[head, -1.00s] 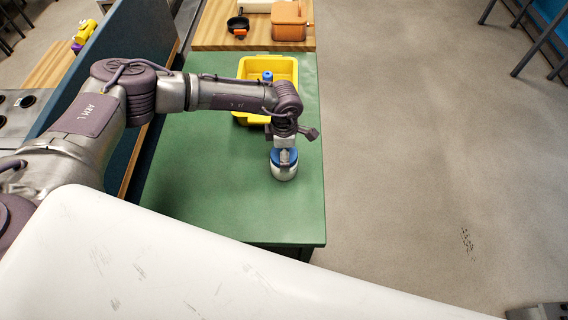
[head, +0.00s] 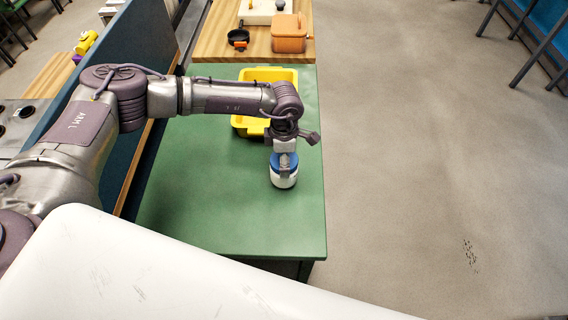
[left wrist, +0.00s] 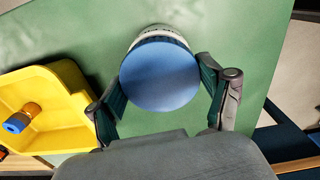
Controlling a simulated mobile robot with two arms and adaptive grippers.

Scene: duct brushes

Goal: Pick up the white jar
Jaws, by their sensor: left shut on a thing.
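The white jar (head: 284,181) has a blue lid and is over the green table, below my left gripper (head: 284,160). In the left wrist view its round blue lid (left wrist: 160,76) fills the space between the two fingers of my left gripper (left wrist: 158,90), with a strip of white body behind it. The left gripper is shut on the jar from above. The jar looks close to upright. I cannot tell clearly whether its base touches the table. My right gripper is in neither view.
A yellow bin (left wrist: 62,105) stands on the green table (head: 220,215), holding a blue and orange piece (left wrist: 22,117). My left arm partly covers the bin in the head view. A wooden table behind bears an orange box (head: 289,34) and a black pan (head: 238,37). The table's front is clear.

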